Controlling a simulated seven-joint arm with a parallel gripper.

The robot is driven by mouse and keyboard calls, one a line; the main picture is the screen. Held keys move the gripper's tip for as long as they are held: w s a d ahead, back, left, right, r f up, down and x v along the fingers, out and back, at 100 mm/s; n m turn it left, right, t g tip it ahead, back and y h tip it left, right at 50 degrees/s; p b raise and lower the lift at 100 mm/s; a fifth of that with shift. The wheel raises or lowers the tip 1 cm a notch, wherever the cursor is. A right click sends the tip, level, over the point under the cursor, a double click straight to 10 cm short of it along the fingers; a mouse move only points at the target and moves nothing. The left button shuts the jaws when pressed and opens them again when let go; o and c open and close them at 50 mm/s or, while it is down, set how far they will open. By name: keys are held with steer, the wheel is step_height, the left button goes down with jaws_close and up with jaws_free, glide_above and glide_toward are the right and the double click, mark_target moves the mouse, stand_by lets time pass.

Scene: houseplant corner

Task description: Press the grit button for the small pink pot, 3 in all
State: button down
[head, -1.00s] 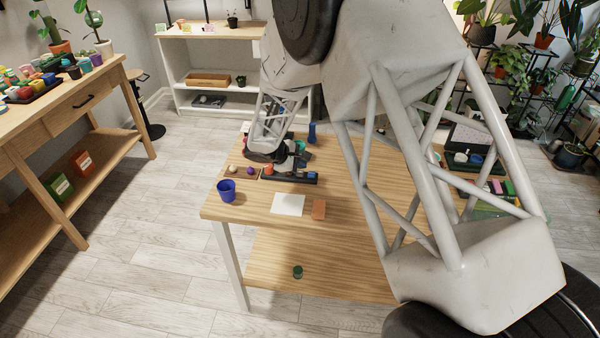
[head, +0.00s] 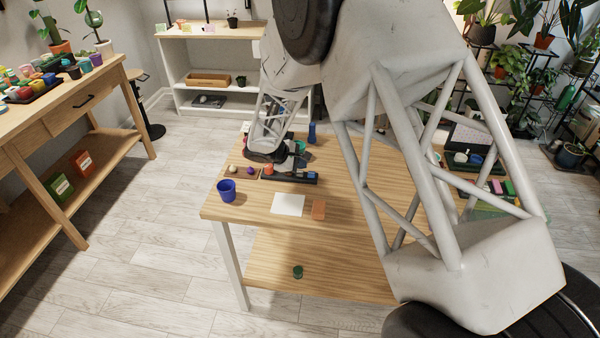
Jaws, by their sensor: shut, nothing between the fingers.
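My gripper (head: 286,167) is small and dark at the far end of my arm, over the back left of the wooden table. It is shut and empty, low above or against a long dark bar (head: 300,178). Whether it touches the bar cannot be told. A round orange-red piece (head: 269,170) shows at the bar's left end. No grit button can be told apart at this size. A small pink pot cannot be made out with certainty; my arm hides part of the table.
A blue pot (head: 227,190) stands at the table's left edge. A white sheet (head: 288,205) and a brown-orange block (head: 319,210) lie in front of the bar. A blue bottle-like thing (head: 312,133) stands behind.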

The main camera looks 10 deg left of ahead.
mark_target(300, 173)
steer(key=shift+f, duration=0.9)
stand_by(1.7)
steer(key=shift+r, duration=0.9)
steer(key=shift+r, duration=2.5)
stand_by(1.2)
steer(key=shift+r, duration=1.9)
